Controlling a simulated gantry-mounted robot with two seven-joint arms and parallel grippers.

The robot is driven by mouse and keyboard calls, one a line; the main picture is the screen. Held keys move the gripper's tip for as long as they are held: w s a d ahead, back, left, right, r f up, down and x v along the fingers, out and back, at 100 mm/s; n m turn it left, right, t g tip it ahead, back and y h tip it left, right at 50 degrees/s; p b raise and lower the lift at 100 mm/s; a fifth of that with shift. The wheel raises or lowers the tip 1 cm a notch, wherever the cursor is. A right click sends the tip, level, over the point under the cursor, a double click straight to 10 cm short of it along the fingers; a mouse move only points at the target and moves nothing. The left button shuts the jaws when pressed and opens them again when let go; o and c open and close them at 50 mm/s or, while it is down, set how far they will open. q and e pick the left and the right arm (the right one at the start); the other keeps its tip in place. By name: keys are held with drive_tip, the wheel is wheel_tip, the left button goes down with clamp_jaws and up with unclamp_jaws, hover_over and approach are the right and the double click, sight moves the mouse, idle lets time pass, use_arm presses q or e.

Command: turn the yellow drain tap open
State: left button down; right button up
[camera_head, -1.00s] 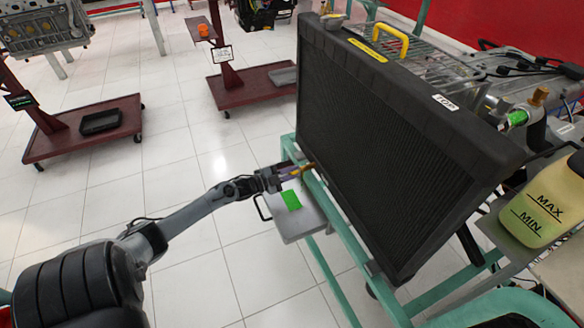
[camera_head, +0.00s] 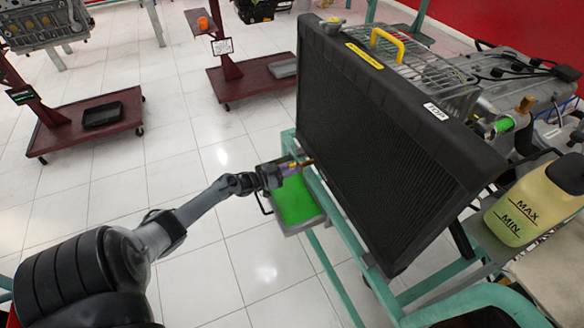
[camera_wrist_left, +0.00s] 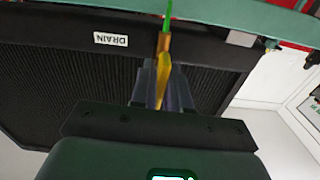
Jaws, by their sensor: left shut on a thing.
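The yellow drain tap (camera_wrist_left: 163,72) sits on a brass fitting (camera_wrist_left: 164,43) at the bottom of the black radiator (camera_head: 375,150), close to a DRAIN label (camera_wrist_left: 111,39). My left gripper (camera_head: 288,169) is at the radiator's lower left edge. In the left wrist view, its two fingers (camera_wrist_left: 162,82) are shut on the yellow tap, one on each side. Green liquid runs from the fitting in a thin stream (camera_wrist_left: 169,10). A tray (camera_head: 293,203) below holds a broad area of green liquid. My right gripper is not in view.
A teal frame (camera_head: 335,248) holds the radiator and passes close to my left gripper. An expansion tank (camera_head: 530,210) marked MAX and MIN stands at the right. Maroon stands (camera_head: 95,125) are on the tiled floor behind, which is otherwise open at left.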

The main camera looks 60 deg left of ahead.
use_arm(q)
drive_tip(key=shift+n, duration=0.3)
drive_tip(key=c, duration=1.2)
unclamp_jaws()
drive_tip(key=shift+s+p, duration=0.4)
drive_tip(key=shift+s, duration=0.2)
drive_tip(key=s+a+p, duration=0.1)
drive_tip(key=s+p, duration=0.1)
drive_tip(key=s, duration=0.7)
drive_tip(key=shift+s+a, duration=0.15)
drive_tip(key=shift+s, duration=0.15)
